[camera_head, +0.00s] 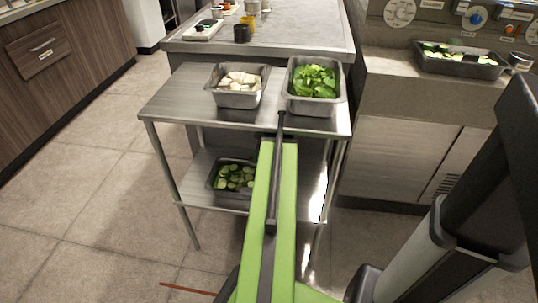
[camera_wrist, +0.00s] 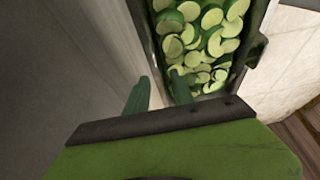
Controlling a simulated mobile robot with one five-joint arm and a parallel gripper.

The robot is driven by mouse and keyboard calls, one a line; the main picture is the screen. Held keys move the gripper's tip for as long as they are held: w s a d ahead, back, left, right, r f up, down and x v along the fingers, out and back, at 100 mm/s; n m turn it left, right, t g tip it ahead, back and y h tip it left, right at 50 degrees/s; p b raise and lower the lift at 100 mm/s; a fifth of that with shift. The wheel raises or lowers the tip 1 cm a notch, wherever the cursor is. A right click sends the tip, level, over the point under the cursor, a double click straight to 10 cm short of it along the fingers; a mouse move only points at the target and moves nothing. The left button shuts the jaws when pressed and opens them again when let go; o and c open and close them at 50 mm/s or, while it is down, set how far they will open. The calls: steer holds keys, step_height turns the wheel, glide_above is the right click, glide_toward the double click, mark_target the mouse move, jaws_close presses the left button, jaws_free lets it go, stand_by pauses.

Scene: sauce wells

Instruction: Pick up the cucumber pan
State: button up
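The cucumber pan (camera_head: 229,194) is a dark metal pan of sliced cucumber on the lower shelf of the steel table. My green arm hides part of its right side in the head view. In the wrist view the pan (camera_wrist: 156,50) fills the top middle, with pale green slices inside. My gripper (camera_wrist: 161,75) is open at the pan's near left corner. One green finger is outside the pan's left wall and the other overlaps the slices at the inner side. I cannot tell whether either finger touches the wall.
The steel table's top (camera_head: 178,97) lies above the shelf and carries a pan of pale pieces (camera_head: 237,99) and a pan of leafy greens (camera_head: 314,106). Another dark pan with green slices (camera_head: 458,68) stands on the right counter. Open floor (camera_head: 105,215) lies left.

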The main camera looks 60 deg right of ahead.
steer(key=shift+w+f+b, duration=0.15)
steer(key=shift+f+b, duration=0.15)
steer(key=shift+f, duration=0.3)
jaws_close()
stand_by(1.1)
